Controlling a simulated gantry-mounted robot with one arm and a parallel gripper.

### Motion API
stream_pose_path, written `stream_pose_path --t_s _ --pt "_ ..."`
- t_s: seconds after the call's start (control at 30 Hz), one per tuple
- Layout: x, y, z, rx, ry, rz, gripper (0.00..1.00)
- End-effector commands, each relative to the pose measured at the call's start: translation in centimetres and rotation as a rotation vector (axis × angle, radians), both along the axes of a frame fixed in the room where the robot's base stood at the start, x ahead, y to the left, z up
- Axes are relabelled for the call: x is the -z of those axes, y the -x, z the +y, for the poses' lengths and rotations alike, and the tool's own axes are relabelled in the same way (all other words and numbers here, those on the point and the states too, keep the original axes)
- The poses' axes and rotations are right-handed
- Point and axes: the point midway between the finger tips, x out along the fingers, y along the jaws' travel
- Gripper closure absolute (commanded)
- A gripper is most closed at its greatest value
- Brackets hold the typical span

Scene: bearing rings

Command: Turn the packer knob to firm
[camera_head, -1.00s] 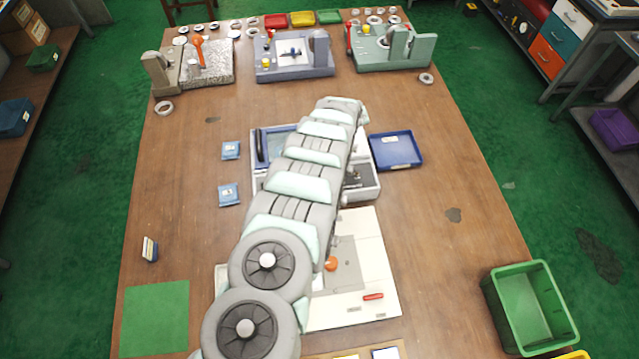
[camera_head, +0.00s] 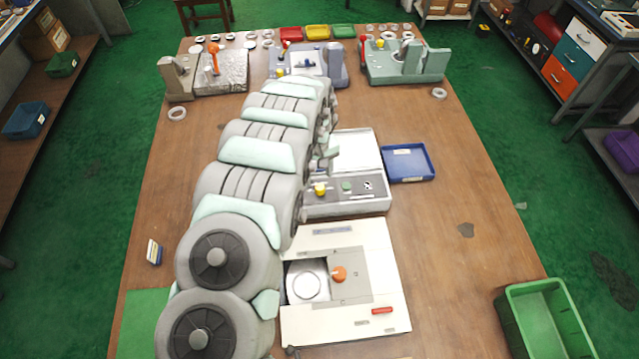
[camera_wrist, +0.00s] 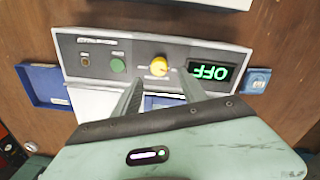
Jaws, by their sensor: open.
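The yellow packer knob (camera_head: 320,188) sits on the grey front panel of the packer (camera_head: 350,206), right beside my arm. In the wrist view the yellow knob (camera_wrist: 158,66) lies just beyond my fingertips, roughly between them in the picture. My gripper (camera_wrist: 162,84) is open and empty, and its fingers appear apart from the knob. A lit green display (camera_wrist: 210,72) to the right of the knob reads OFF, upside down in this view. In the head view my arm hides the packer's left part, including the display.
A green button (camera_wrist: 117,65) is on the same panel. A blue tray (camera_head: 408,163) stands right of the packer. A white machine with an orange knob (camera_head: 339,274) is in front of it. Three fixtures line the table's back, and the table's right side is mostly clear.

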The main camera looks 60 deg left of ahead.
Motion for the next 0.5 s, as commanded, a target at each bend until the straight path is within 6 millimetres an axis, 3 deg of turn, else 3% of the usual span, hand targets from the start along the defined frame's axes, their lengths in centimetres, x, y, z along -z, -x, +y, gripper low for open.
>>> stream_pose_path --t_s 0.27,0.5 --pt "3.9 -0.1 -0.2 0.001 0.003 0.001 0.50" --pt "5.3 -0.2 0.0 0.000 0.001 0.000 0.50"
